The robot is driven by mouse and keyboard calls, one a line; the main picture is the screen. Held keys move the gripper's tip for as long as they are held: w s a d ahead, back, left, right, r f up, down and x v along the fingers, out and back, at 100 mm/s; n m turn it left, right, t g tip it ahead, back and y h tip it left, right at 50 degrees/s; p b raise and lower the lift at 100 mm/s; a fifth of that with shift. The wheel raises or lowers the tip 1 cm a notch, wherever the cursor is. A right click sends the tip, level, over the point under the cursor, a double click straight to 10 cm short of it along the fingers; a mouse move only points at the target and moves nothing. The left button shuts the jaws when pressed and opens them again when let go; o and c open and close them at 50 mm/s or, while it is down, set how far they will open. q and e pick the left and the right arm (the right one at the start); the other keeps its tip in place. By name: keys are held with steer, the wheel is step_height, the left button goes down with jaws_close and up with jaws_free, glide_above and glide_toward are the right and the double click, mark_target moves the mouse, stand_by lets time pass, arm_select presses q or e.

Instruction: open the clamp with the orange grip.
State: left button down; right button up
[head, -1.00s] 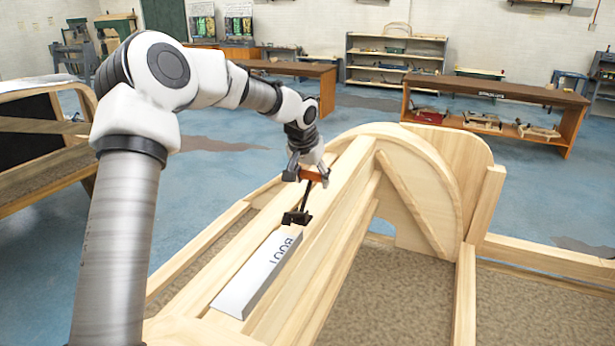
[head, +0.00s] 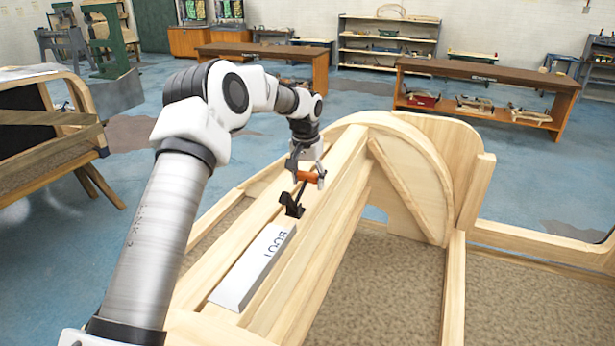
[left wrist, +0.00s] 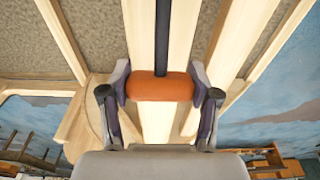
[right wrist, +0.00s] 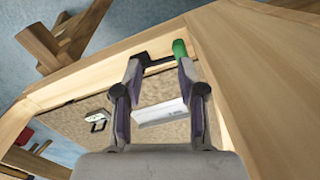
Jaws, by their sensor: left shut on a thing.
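The clamp (head: 293,206) has a black base on a long wooden beam, beyond the white block, and a dark lever. The lever stands raised and tilted from the base. Its orange grip (head: 310,176) is at the far end. My left gripper (head: 308,180) is shut on the orange grip. In the left wrist view the orange grip (left wrist: 160,87) lies crosswise between the two fingers, with the dark lever running up from it. My right gripper (right wrist: 161,66) shows only in the right wrist view, open, fingers apart. A dark bar with a green grip (right wrist: 180,49) is just beyond its fingertips.
A white block with dark lettering (head: 252,268) lies on the beam on the near side of the clamp. A curved wooden frame (head: 410,165) rises to the right. Benches (head: 485,92) and shelves (head: 390,45) stand behind. Blue floor is open between.

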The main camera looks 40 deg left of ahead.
arm_select(q)
steer(key=shift+c, duration=1.2)
jaws_free()
steer(key=shift+f, duration=0.1)
steer(key=shift+w+f, duration=0.1)
steer(key=shift+w, duration=0.15)
steer(key=r, duration=0.4)
steer(key=s+r, duration=0.1)
steer(key=r, duration=0.7)
steer(key=shift+s+d, duration=0.2)
steer(key=shift+s, duration=0.05)
steer(key=shift+w+f, duration=0.1)
